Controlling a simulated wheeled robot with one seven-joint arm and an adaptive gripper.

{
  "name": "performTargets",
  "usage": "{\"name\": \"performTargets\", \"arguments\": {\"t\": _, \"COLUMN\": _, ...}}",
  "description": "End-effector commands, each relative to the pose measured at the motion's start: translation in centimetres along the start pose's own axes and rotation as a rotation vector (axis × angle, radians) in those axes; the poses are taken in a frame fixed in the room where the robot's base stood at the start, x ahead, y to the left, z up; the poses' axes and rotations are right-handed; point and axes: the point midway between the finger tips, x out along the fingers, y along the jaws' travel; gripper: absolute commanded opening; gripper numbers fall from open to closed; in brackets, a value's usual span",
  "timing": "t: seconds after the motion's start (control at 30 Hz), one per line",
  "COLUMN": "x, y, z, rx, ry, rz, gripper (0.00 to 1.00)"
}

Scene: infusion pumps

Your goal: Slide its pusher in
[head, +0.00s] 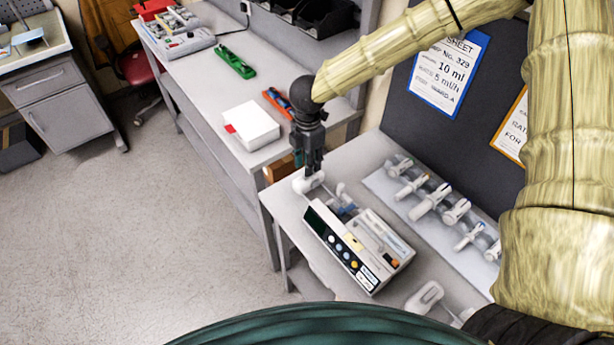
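A syringe pump (358,247) with a dark display, several buttons and an orange knob sits on the grey bench. Its white pusher head (306,184) sticks out beyond the pump's far left end, with a gap between it and the pump body. A pale clamp-like part and a bluish piece (349,208) lie on top at that end. My black gripper (314,170) points down with its fingertips at the pusher head, seeming to touch it or stand just behind it. The fingers look close together, but their gap is too small to read.
A rack of several syringes (430,196) lies right of the pump. A white device (425,298) stands at the near bench edge. The left bench holds a white box (251,125), a green tray (235,62) and another pump (180,38). A dark board with sheets (449,72) stands behind.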

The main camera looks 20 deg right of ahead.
Motion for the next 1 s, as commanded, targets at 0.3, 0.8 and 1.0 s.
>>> {"name": "performTargets", "arguments": {"t": 0.3, "x": 0.7, "y": -0.1, "z": 0.0, "rx": 0.000, "ry": 0.000, "rz": 0.001, "gripper": 0.30}}
{"name": "performTargets", "arguments": {"t": 0.8, "x": 1.5, "y": 0.6, "z": 0.2, "rx": 0.000, "ry": 0.001, "rz": -0.003, "gripper": 0.30}}
{"name": "performTargets", "arguments": {"t": 1.0, "x": 2.0, "y": 0.7, "z": 0.2, "rx": 0.000, "ry": 0.001, "rz": -0.003, "gripper": 0.30}}
